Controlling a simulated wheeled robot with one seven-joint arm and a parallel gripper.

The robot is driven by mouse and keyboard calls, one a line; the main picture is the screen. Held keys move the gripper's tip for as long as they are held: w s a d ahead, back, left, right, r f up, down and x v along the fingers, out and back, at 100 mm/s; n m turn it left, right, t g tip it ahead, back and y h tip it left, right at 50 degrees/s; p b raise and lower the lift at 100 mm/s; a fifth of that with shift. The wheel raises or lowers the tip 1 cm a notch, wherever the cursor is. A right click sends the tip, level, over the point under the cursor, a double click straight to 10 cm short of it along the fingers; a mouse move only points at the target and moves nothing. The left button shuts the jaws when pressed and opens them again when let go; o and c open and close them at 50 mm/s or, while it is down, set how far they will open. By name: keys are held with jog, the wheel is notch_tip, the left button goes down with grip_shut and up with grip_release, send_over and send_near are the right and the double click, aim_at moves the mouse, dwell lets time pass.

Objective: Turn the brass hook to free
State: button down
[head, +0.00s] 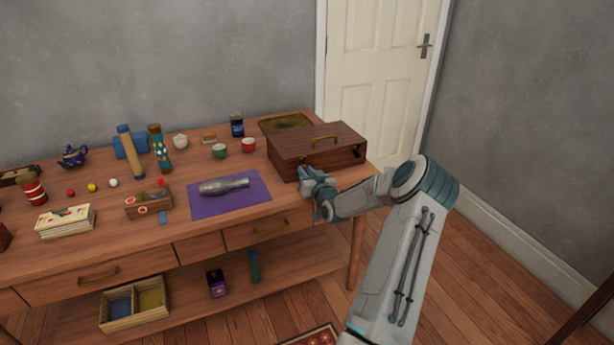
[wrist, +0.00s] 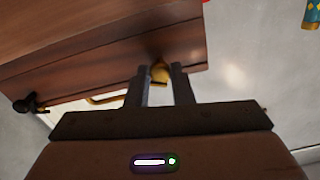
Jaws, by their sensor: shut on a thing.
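A wooden case (head: 325,143) with a brass handle (head: 325,140) on top stands at the right end of the table. My gripper (head: 305,174) is at its front face, near the left front corner. In the wrist view, the case (wrist: 100,48) fills the upper left. The brass hook (wrist: 159,70) shows as a small golden piece between the two fingertips of my gripper (wrist: 161,76). The fingers are shut on it. They hide part of the hook, so its exact angle cannot be told.
A dark fitting (wrist: 28,103) sticks out of the case at the left of the wrist view. A purple mat (head: 210,204) with a silvery bottle (head: 222,187) lies left of my gripper. Cups, including a red one (head: 248,145), stand behind the mat.

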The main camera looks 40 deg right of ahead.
jog(key=m+b, duration=0.2)
jog(key=m, duration=0.3)
jog(key=shift+f, duration=0.1)
jog(key=m+b, duration=0.1)
jog(key=m, duration=0.4)
jog(key=shift+m, duration=0.4)
jog(key=c, duration=1.3)
grip_release()
jog(key=v, duration=1.4)
jog(key=shift+w, duration=0.1)
